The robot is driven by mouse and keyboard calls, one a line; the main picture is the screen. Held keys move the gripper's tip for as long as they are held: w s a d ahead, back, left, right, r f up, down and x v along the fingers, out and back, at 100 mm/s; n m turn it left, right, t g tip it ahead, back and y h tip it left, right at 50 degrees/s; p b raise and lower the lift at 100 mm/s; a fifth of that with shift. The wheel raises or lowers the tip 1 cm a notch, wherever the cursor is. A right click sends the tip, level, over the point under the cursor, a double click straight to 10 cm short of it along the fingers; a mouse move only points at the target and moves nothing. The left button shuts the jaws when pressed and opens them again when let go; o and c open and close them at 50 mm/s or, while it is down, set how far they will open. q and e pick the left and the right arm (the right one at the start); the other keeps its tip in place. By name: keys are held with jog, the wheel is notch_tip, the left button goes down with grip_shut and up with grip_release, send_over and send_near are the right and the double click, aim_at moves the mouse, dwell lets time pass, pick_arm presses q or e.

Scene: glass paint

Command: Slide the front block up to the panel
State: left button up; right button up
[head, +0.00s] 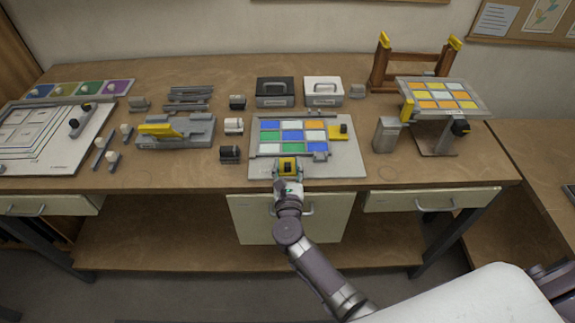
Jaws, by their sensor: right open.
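The panel (292,137) of blue, green, white and orange squares lies on a grey board (349,168) in the middle of the bench. The front block (288,163), yellow with a dark top, is at the board's front edge, just in front of the panel. A narrow gap seems to show between them. My right gripper (288,173) is open at the front block, reaching in from the front edge. It partly hides the block, and I cannot tell whether its fingers touch it. My left gripper is not in view.
A grey post (387,135) and a raised panel stand (437,140) are to the right.

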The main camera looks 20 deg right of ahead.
grip_shut()
jog(key=shift+b+x, duration=0.9)
jog(key=shift+x, duration=0.15)
jog(key=shift+w, duration=0.25)
jog(key=shift+r, duration=0.1)
grip_release()
jog(key=shift+d, duration=0.1)
